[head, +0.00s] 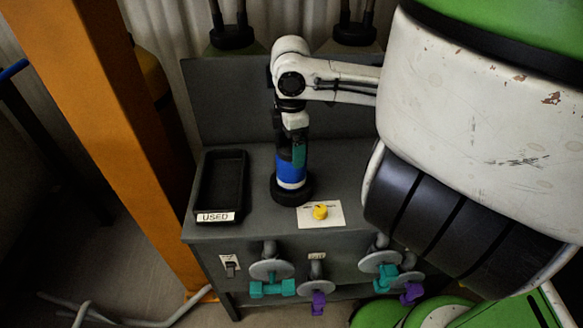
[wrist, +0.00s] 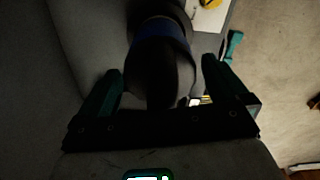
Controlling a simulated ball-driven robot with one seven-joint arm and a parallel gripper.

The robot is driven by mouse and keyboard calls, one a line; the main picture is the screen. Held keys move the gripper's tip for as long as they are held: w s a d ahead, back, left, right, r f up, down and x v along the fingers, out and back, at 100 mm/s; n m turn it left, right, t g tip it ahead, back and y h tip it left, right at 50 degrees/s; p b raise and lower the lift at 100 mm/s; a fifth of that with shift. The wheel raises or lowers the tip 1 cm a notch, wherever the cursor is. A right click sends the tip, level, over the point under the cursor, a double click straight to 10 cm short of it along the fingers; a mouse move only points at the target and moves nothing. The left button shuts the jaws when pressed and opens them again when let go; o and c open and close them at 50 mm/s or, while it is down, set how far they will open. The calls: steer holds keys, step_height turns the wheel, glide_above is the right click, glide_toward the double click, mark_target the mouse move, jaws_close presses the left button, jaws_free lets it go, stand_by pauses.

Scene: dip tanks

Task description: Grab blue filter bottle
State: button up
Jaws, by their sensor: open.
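The blue filter bottle (head: 290,170) stands upright in a round black base on the grey bench, with a blue band and a white ring below it. In the wrist view the bottle (wrist: 160,52) shows dark with a blue band, between the two finger lines. My gripper (head: 299,150) is at the upper part of the bottle in the head view, one teal finger showing in front of it. In the wrist view my gripper (wrist: 160,78) is open, with a teal finger on each side of the bottle and visible gaps. Contact cannot be told.
A black tray labelled USED (head: 221,186) lies left of the bottle. A white card with a yellow knob (head: 320,211) is close in front. Teal and purple valve handles (head: 272,287) stick out from the bench front. An orange post (head: 110,130) stands at left.

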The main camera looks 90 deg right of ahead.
steer(key=shift+c, duration=0.5)
jaws_close()
stand_by(0.4)
